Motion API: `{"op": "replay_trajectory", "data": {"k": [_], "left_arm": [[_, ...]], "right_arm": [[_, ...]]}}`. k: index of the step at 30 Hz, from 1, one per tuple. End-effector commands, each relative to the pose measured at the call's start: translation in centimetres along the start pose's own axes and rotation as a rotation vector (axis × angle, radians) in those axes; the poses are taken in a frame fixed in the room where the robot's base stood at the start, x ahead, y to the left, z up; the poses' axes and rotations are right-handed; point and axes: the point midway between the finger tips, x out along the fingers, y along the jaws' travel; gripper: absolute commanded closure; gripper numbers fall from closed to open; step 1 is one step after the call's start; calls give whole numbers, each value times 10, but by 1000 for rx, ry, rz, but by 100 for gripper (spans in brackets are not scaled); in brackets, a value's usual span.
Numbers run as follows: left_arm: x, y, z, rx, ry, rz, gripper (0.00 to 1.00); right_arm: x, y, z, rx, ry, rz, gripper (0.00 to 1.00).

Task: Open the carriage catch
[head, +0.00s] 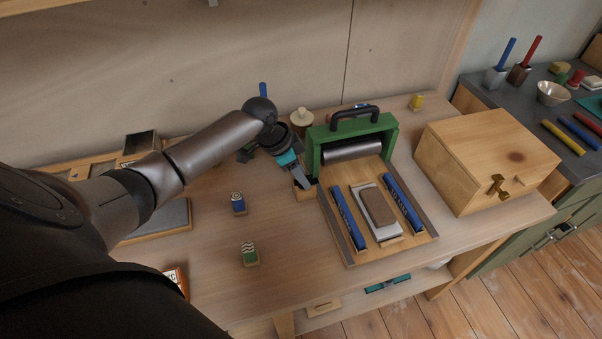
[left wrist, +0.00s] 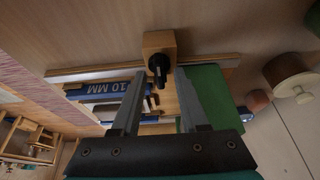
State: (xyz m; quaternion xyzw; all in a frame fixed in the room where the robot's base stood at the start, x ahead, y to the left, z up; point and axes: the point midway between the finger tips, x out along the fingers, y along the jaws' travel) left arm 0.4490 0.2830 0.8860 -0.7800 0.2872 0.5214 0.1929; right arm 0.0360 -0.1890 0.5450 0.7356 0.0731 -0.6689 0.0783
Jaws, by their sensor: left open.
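The carriage catch is a black knob (left wrist: 158,66) on a small wooden block (left wrist: 159,43) beside the rail of the press bed. In the head view the block (head: 304,193) shows at the left side of the bed, and the knob there is mostly hidden by my gripper. My left gripper (head: 306,182) reaches down to this block. In the left wrist view its two fingers (left wrist: 158,80) are apart, with the knob between them; I cannot tell whether they touch it. The green press (head: 358,129) has a roller and a black handle. My right gripper is not in view.
The press bed holds two blue bars (head: 348,218) and a brown block (head: 378,207) on a pale plate. A wooden box (head: 487,160) stands to the right. A lidded jar (head: 301,119) is behind.

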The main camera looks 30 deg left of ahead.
Motion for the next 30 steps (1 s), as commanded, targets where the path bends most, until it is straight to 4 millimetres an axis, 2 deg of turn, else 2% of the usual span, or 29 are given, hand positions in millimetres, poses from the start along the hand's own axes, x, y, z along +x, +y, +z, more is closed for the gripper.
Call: {"op": "replay_trajectory", "data": {"k": [2, 12, 30], "left_arm": [[0, 0, 0, 0, 0, 0, 62], [0, 0, 0, 0, 0, 0, 100], [-1, 0, 0, -15, 0, -5, 100]], "right_arm": [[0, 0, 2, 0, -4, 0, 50], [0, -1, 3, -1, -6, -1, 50], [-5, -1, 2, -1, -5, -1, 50]]}}
